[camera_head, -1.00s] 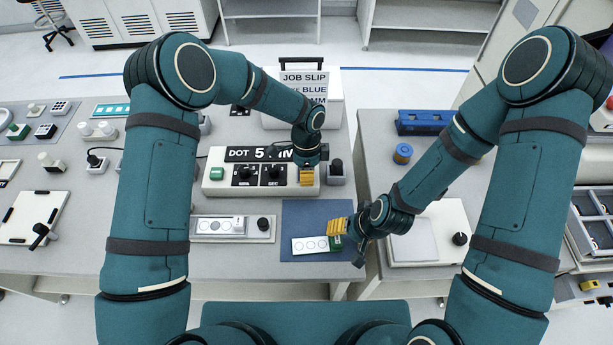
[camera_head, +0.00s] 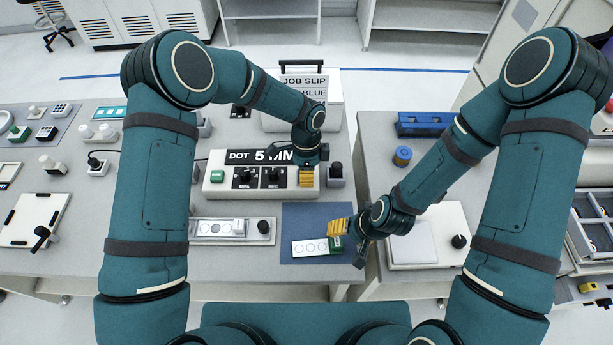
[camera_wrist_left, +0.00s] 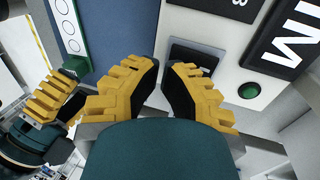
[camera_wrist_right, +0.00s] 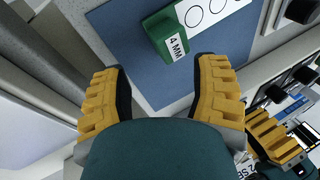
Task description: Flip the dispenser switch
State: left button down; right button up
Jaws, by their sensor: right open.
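The white dispenser box (camera_head: 215,185) carries a black label reading DOT 5 MM (camera_head: 258,156), a green button (camera_head: 217,176) and two black knobs. My left gripper (camera_head: 307,180) is over its right end. In the left wrist view its yellow fingers (camera_wrist_left: 161,72) are a narrow gap apart. A dark switch recess (camera_wrist_left: 195,56) lies just beyond them, partly covered by a finger. I cannot tell whether they touch the switch lever. A green lamp (camera_wrist_left: 249,91) is beside it. My right gripper (camera_head: 332,230) is open near the blue mat.
On the blue mat (camera_head: 302,212) lies a white strip (camera_head: 310,246) with printed circles and a green end marked 4 MM (camera_wrist_right: 163,38). A grey tray (camera_head: 257,237) with a black knob is left of it. A dark knob block (camera_head: 335,182) stands close right of the dispenser.

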pick_arm(q)
jog(key=p+v, duration=0.1)
jog(key=v, duration=0.1)
jog(key=s+v, duration=0.1)
jog(key=v, duration=0.2)
jog(key=shift+s+r+p, duration=0.1)
jog(key=shift+p, duration=0.25)
pick_arm(e)
jog(key=shift+w+a+r, duration=0.15)
jog(key=shift+r, duration=0.4)
jog(key=shift+w+a+r, duration=0.1)
jog(key=shift+a+r, duration=0.05)
jog(key=shift+r, duration=0.35)
pick_arm(q)
jog(key=s+v, duration=0.2)
jog(key=v, duration=0.6)
jog(key=shift+r+b, duration=0.3)
jog(key=shift+r, duration=0.15)
pick_arm(e)
jog(key=shift+f, duration=0.3)
